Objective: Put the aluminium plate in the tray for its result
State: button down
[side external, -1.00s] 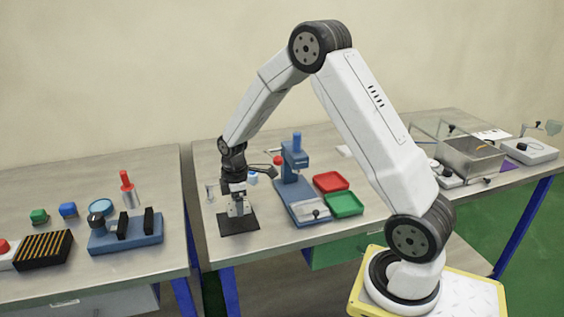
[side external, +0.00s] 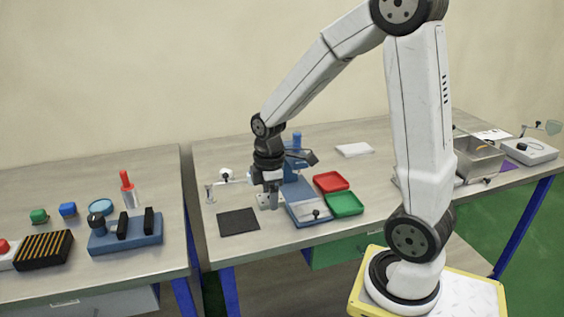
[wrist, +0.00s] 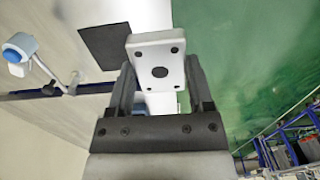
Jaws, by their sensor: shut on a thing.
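The aluminium plate (wrist: 157,48), a pale rectangular block with small corner holes and a larger dark centre hole, is between the two fingers of my gripper (wrist: 160,78) in the wrist view. My gripper (side external: 268,199) is shut on it and holds it above the table, between the black mat and the blue fixture. In the side view the plate is small and partly hidden by the gripper. The red tray (side external: 331,182) and the green tray (side external: 345,205) lie side by side to the right of the fixture. Both look empty.
The blue fixture (side external: 306,208) with an upright column stands just right of my gripper. The black mat (side external: 238,222) is bare at left. A small stand with an arm (side external: 210,193) is behind it. The left table holds a blue block fixture (side external: 126,235) and other items.

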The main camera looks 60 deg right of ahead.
jog(key=shift+s+a+r, duration=0.15)
jog(key=shift+s+r, duration=0.15)
jog(key=shift+s, duration=0.35)
dwell(0.4)
jog(key=shift+s+d, duration=0.1)
jog(key=shift+d, duration=0.5)
jog(key=s+d+m, duration=0.4)
jog(key=s+d, duration=0.2)
jog(key=d, duration=0.4)
jog(key=s+d+m, duration=0.4)
jog(key=s+d, duration=0.3)
jog(key=d, duration=0.3)
jog(key=shift+d+r, duration=0.2)
jog(key=shift+d, duration=0.05)
jog(key=shift+d+f, duration=0.1)
